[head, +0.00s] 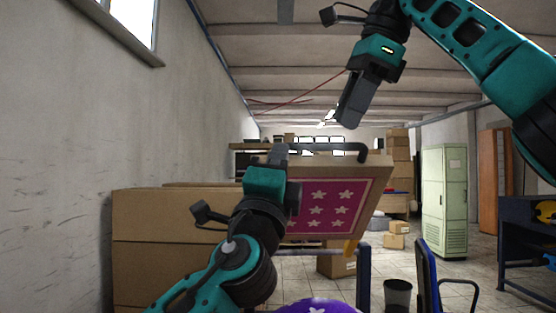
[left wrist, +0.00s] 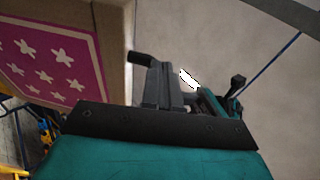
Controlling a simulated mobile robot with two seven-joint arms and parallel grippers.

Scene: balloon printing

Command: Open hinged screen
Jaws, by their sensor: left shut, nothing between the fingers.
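The hinged screen (head: 335,203) is a wooden frame around a magenta panel with white stars. It stands raised and tilted in the middle of the head view, and its panel also shows at left in the left wrist view (left wrist: 50,58). A black handle (head: 330,148) runs along its upper edge. My left gripper (head: 278,153) is shut and empty, beside the handle's left end; whether it touches it I cannot tell. Its fingers show in the left wrist view (left wrist: 157,85). My right gripper (head: 350,112) hangs in the air above the screen, pointing down; its finger gap is not clear.
A purple balloon surface (head: 315,306) shows at the bottom below the screen. Stacked cardboard-coloured boxes (head: 150,235) stand at left by the wall. A blue chair (head: 428,275), a dark bin (head: 397,294) and a green cabinet (head: 445,200) stand to the right, with open floor between.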

